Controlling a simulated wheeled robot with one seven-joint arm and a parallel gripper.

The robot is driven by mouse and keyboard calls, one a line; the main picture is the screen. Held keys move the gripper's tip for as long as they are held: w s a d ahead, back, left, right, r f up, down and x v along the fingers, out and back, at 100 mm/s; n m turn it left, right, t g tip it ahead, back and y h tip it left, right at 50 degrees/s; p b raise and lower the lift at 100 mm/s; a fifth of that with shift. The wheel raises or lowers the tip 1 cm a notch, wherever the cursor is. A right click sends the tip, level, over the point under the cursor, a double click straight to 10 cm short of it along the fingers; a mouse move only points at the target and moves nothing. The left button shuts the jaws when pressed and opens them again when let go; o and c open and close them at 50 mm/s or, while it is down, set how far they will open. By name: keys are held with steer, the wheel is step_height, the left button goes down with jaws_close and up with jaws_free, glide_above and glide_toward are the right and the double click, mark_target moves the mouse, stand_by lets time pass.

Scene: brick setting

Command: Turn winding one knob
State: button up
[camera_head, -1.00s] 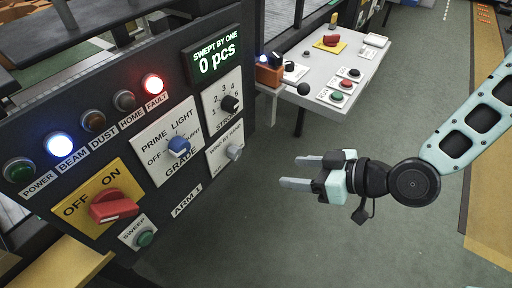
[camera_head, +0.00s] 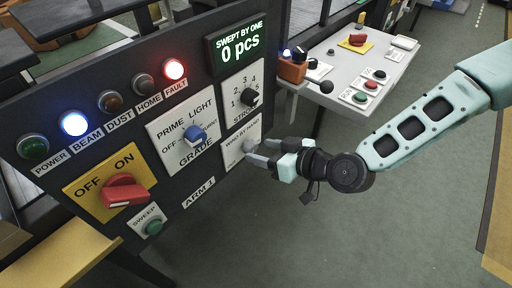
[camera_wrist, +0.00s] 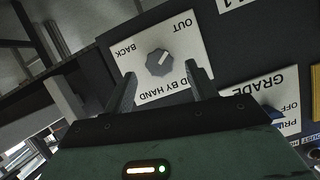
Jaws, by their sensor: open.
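The winding knob (camera_head: 249,146) is a small grey knob on a white plate lettered "WIND BY HAND", at the lower right of the dark panel. In the wrist view the knob (camera_wrist: 159,64) has a pale pointer mark, and its plate (camera_wrist: 190,45) reads "BACK" and "OUT". My gripper (camera_head: 259,151) is open and points at the panel in front of this plate. In the wrist view its two fingers (camera_wrist: 161,72) stand on either side of the knob, apart from it. I cannot tell how deep the fingertips reach. The gripper partly covers the plate in the head view.
Nearby on the panel are the blue grade knob (camera_head: 196,135), black stroke knob (camera_head: 250,97), red switch (camera_head: 124,191) and green sweep button (camera_head: 154,228). The fault lamp (camera_head: 174,70) glows red. A white side table (camera_head: 345,75) with controls stands behind; floor right is clear.

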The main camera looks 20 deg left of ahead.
mark_target(255, 148)
steer(key=shift+x, duration=1.6)
steer(key=c, duration=1)
steer(key=shift+m, duration=0.3)
steer(key=m+g+b, duration=0.1)
steer(key=m+y+b, duration=0.1)
steer(key=b, duration=0.1)
steer(key=shift+w+d+f+g, duration=0.15)
steer(key=shift+f+g, duration=0.1)
steer(key=shift+g, duration=0.15)
steer(key=shift+m+g+y+b, duration=0.3)
steer(key=shift+m+b, duration=0.65)
steer(key=shift+m, duration=0.05)
steer(key=shift+m+g+y+b, duration=0.4)
steer(key=shift+m+b, duration=0.4)
steer(key=shift+b, duration=0.05)
steer(key=shift+r, duration=0.1)
